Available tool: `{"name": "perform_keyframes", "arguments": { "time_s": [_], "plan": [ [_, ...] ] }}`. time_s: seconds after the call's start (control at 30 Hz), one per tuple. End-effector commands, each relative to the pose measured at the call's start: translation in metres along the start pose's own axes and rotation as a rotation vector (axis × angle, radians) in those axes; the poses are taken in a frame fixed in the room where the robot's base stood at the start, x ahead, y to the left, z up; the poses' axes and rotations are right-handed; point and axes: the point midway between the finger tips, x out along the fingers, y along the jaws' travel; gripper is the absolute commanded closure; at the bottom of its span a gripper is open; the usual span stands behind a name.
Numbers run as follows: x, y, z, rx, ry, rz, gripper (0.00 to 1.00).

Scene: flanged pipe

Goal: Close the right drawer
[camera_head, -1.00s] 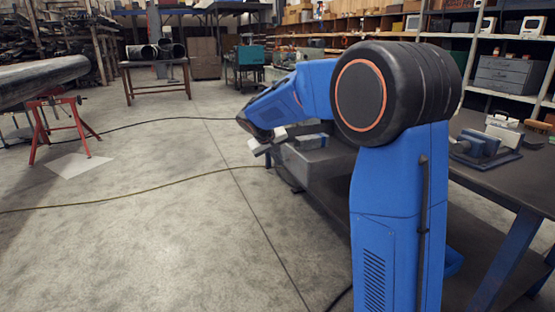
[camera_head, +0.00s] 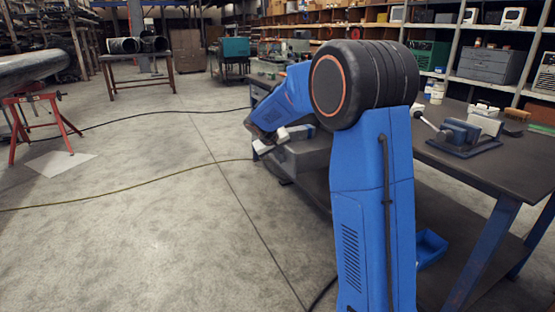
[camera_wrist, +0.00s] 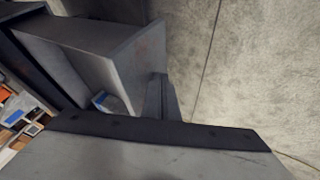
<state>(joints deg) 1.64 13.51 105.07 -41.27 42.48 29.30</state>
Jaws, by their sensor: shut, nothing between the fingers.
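A grey drawer (camera_head: 308,155) sticks out from the side of the dark workbench, partly hidden behind my arm. I cannot tell from the head view how far out it is. In the wrist view, the grey box-shaped drawer (camera_wrist: 75,52) fills the upper left, with its end panel facing the open floor. My gripper (camera_head: 262,148) is in front of the drawer's outer end at about its height. In the wrist view, my gripper's fingers (camera_wrist: 162,97) are together and empty, close beside the end panel. I cannot tell whether they touch it.
The workbench (camera_head: 470,172) carries a blue vise (camera_head: 462,135) and small items. A blue bin (camera_head: 430,247) sits on its lower shelf. Cables cross the concrete floor, which is clear left of the bench. A red stand (camera_head: 40,125) holds a large pipe (camera_head: 30,66) at far left.

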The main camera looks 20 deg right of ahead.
Motion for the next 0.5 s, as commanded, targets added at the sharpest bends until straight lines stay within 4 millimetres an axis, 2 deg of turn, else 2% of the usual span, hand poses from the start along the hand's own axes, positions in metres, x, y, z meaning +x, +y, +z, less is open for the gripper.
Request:
{"name": "perform_keyframes", "arguments": {
  "time_s": [0.27,0.5],
  "plan": [
    [0.001,0.002,0.0,0.0,0.0,0.0,1.0],
    [0.013,0.025,0.0,0.004,-0.001,0.001,1.0]
  ]
}}
